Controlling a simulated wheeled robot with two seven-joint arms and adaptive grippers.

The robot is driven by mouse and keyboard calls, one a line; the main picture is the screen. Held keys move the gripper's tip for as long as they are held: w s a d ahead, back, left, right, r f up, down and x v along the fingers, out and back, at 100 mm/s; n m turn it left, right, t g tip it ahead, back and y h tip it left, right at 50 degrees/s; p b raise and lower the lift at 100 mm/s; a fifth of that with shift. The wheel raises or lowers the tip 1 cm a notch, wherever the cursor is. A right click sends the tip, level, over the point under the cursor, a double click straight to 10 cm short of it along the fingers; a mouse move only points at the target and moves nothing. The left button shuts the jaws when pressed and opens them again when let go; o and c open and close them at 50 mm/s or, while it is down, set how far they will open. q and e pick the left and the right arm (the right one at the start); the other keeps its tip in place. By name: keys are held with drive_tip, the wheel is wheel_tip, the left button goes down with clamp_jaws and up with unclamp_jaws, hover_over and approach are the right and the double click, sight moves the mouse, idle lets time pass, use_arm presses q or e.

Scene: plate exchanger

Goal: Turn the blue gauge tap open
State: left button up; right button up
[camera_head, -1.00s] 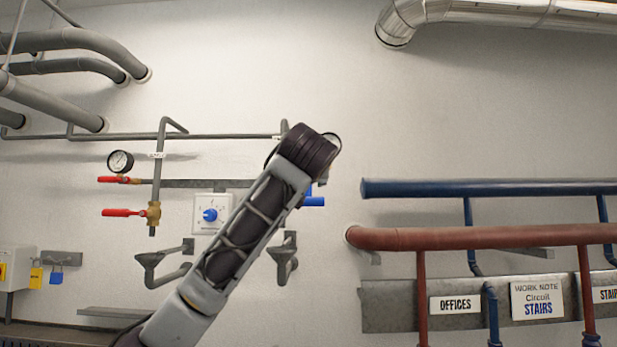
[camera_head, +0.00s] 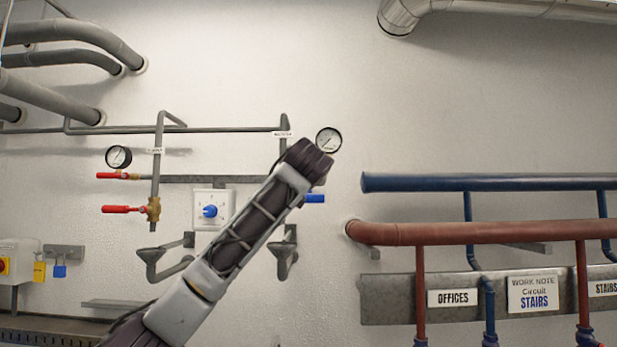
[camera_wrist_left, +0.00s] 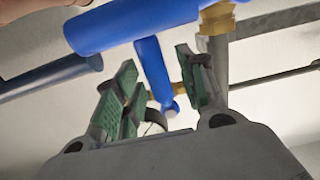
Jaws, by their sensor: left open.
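In the wrist view, a blue handle (camera_wrist_left: 153,66) that appears to be the gauge tap shows between the two finger pads of my left gripper (camera_wrist_left: 160,92). The fingers are open, with gaps to the handle; I cannot tell whether either touches it. A brass fitting (camera_wrist_left: 181,88) shows behind it. A larger blue handle (camera_wrist_left: 120,25) crosses the top of the wrist view, joined to a brass valve at right. In the head view, one blue handle (camera_head: 315,198) sticks out right of my left arm. My arm hides the gauge tap and my left gripper there.
A round gauge (camera_head: 329,140) sits on the wall just beyond my arm's end. A white dial box (camera_head: 211,210) and red-handled taps (camera_head: 122,209) are to the left. A blue pipe (camera_head: 480,184) and a red pipe (camera_head: 460,234) run along the right.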

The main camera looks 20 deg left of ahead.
use_arm(q)
clamp_jaws()
idle(0.5)
